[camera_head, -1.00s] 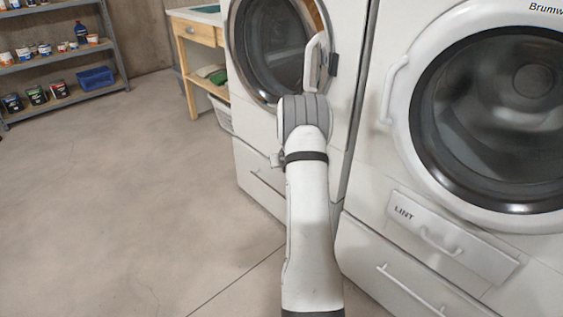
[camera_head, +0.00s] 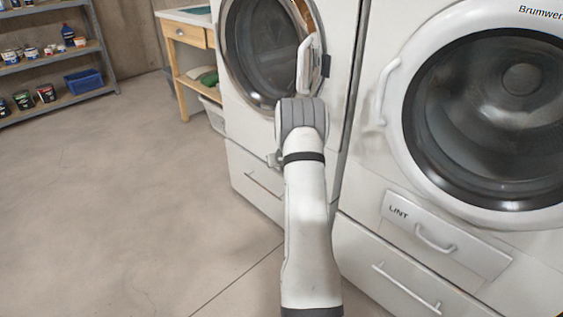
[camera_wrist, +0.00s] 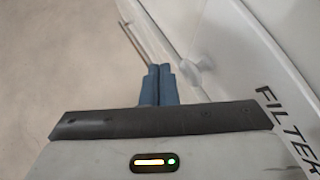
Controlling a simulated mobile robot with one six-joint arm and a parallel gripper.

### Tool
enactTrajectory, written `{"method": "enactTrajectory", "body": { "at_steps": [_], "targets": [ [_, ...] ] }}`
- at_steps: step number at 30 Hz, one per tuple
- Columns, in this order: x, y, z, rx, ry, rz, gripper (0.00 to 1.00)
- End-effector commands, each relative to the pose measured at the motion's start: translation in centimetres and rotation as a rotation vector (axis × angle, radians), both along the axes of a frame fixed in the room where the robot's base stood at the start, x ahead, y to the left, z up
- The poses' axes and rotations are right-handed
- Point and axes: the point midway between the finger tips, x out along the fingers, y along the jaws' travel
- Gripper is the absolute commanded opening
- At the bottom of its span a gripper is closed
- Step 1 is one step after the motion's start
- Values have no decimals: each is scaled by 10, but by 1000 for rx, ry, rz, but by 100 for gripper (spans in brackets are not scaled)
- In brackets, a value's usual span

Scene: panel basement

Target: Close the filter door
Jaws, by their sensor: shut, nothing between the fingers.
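In the wrist view a white panel (camera_wrist: 270,60) marked FILTER runs along the right side, tilted in the picture. A pale handle-like shape (camera_wrist: 192,52) is blurred near the fingertips. I cannot tell how far the filter door stands open. My gripper (camera_wrist: 160,68) has its two blue fingers together and empty, close beside the white surface; I cannot tell whether they touch it. In the head view my arm covers the front of the left machine (camera_head: 340,130), and the filter door and fingers are hidden behind it.
The left machine's round door (camera_head: 268,50) is near my wrist. The right machine has a round door (camera_head: 500,90) and a LINT panel (camera_head: 440,235) with a handle. A wooden table (camera_head: 185,40) and a shelf (camera_head: 60,60) stand at the back left. The floor (camera_head: 120,200) on the left is clear.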

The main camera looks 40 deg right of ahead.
Motion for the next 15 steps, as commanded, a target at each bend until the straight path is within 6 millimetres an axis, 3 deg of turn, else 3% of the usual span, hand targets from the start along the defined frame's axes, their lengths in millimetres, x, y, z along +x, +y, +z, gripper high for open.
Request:
{"method": "enactTrajectory", "body": {
  "at_steps": [9, 15],
  "targets": [
    [-3, 33, -8, -2, -1, -1, 0],
    [-8, 69, 35, -2, -1, 1, 0]
  ]
}}
